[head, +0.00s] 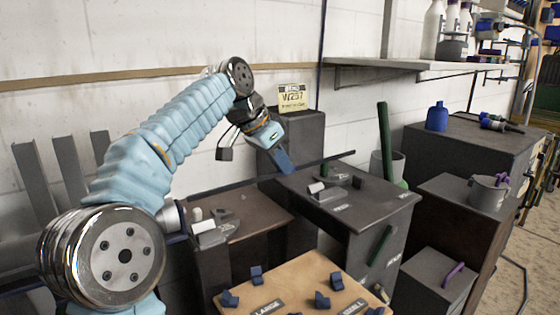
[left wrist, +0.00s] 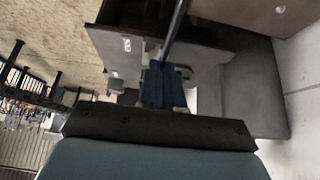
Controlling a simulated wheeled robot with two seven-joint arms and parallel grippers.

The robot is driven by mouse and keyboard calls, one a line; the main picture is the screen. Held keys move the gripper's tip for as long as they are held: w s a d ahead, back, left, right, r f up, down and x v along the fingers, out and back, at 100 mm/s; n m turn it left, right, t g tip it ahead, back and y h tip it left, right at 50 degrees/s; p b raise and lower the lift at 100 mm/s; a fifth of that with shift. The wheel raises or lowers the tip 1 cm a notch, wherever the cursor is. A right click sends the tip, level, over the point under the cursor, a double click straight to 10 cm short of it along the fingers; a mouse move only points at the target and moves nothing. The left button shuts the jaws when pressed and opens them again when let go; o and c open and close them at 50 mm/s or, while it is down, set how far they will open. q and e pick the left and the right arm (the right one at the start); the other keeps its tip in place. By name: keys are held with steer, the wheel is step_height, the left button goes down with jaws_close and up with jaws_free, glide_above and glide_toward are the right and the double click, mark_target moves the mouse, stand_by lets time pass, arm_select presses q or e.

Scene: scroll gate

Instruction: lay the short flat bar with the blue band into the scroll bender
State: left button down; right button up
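My left gripper (head: 285,164) hangs over the back left edge of the right-hand dark stand. Its blue fingers (left wrist: 164,86) are close together in the left wrist view, shut on a thin dark flat bar (left wrist: 178,25). The bar (head: 338,158) points right, above the stand top; I cannot make out its band. Two bender fixtures with pale pegs show: one (head: 328,194) on the right-hand stand, the other (head: 212,234) on the brown-topped left stand. The bar looks apart from both. My right gripper is not in view.
A wooden board (head: 295,272) with several blue holders and labels is in front. A green bar (head: 383,130) stands in a bin behind; another green piece (head: 379,245) is at the right stand's side. Dark cabinets with a blue bottle (head: 437,118) and a grey pot (head: 487,195) stand right.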

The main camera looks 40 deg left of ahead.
arm_select(q)
step_height(320, 180, down, 8)
steer(key=b, duration=0.4)
stand_by(0.5)
steer(key=shift+s+r, duration=0.1)
steer(key=shift+s, duration=0.1)
stand_by(0.4)
steer(key=shift+f, duration=0.25)
stand_by(0.4)
steer(key=c, duration=1.2)
jaws_free()
steer(key=p+v, duration=0.2)
steer(key=v, duration=1.1)
steer(key=shift+s+r, duration=0.1)
steer(key=shift+r, duration=0.25)
